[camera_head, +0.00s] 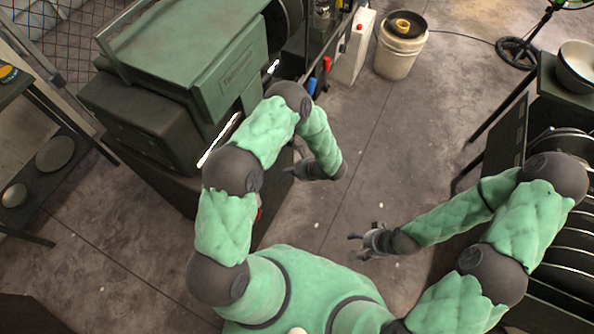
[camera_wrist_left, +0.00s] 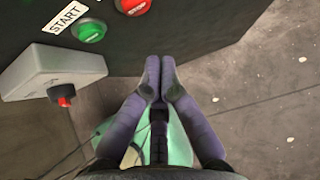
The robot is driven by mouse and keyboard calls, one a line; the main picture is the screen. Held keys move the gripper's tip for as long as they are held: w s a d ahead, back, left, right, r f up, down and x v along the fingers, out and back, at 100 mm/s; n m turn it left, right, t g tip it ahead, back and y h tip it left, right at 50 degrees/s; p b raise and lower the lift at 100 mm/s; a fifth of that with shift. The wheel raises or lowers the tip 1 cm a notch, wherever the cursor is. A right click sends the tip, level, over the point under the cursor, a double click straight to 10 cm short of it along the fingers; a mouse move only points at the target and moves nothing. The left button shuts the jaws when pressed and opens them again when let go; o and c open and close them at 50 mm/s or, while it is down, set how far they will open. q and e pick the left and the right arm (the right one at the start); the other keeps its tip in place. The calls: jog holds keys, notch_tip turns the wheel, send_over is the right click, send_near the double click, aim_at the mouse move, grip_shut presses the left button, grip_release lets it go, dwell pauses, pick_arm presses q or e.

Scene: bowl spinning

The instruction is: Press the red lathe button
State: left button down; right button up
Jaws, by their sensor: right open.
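The lathe (camera_head: 190,55) is a green and dark machine at the upper left in the head view. In the left wrist view its dark panel (camera_wrist_left: 180,35) carries a red STOP button (camera_wrist_left: 133,5), cut by the top edge, and a green START button (camera_wrist_left: 88,31). My left gripper (camera_head: 288,170) is beside the lathe. In the left wrist view its fingers (camera_wrist_left: 160,68) are together and empty, below and right of the STOP button and apart from it in the picture. My right gripper (camera_head: 356,246) is open and empty above the floor.
A pale box (camera_wrist_left: 55,70) with a red knob sits below START. In the head view, a white bucket (camera_head: 398,52) and a pale unit (camera_head: 352,45) stand at the back. A dark rack (camera_head: 575,225) is at right. The middle floor is clear.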

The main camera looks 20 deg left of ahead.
pick_arm(q)
jog(key=shift+w+a+f+b, duration=0.1)
jog(key=shift+a+f+b, duration=0.1)
jog(key=shift+a, duration=0.7)
jog(key=shift+w+a+f+b, duration=0.1)
jog(key=shift+a+f, duration=0.1)
jog(key=shift+a, duration=0.65)
jog(key=shift+w+a+f+b, duration=0.1)
jog(key=shift+a+f+b, duration=0.1)
jog(key=shift+a, duration=0.7)
